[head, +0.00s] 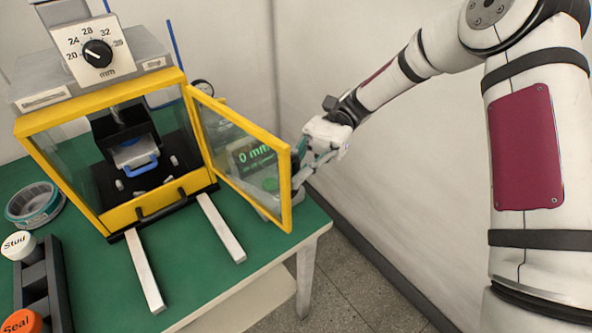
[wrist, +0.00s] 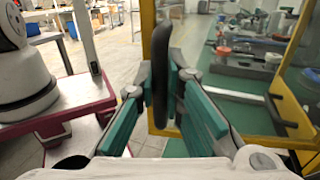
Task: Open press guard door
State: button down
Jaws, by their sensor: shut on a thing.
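The press guard door (head: 240,155) is a clear panel in a yellow frame. In the head view it stands swung open on its hinge at the right of the press opening, pointing toward the front right. My gripper (head: 305,170) is at the door's outer edge, partly hidden behind the yellow frame. In the wrist view my gripper (wrist: 165,90) is shut on the black door handle (wrist: 160,70), with a finger on each side. The yellow door frame (wrist: 152,25) is right behind the handle. The press (head: 125,150) has its front opening exposed.
A display reading 0 mm (head: 255,157) shows through the door panel. Two pale rails (head: 146,272) stick out before the press on the green table (head: 95,290). A black rack (head: 42,285) with Stud and Seal caps and a round tin (head: 35,208) are at left. A wall is behind my arm.

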jog(key=c, duration=1.9)
grip_release()
jog(key=shift+c, duration=0.2)
jog(key=v, duration=1.2)
jog(key=s+d+r+n+t+h+p, duration=0.2)
jog(key=s+d+r+t, duration=0.3)
jog(key=s, duration=0.4)
jog(key=s+d+r+n+t+h+p, duration=0.1)
jog(key=s+d+r+n+t+h, duration=0.1)
jog(key=s+d+r+t, duration=0.3)
jog(key=s+d+r+n+t+h+p, duration=0.1)
jog(key=s+d+r+t+h+p, duration=0.1)
jog(key=s+d+r+t+h, duration=0.2)
jog(key=s+d+t, duration=0.3)
jog(key=s+t, duration=0.3)
jog(key=s, duration=0.2)
jog(key=shift+s+d+r+n+p, duration=0.2)
jog(key=shift+s+r+n+p, duration=0.1)
jog(key=shift+r+n, duration=0.1)
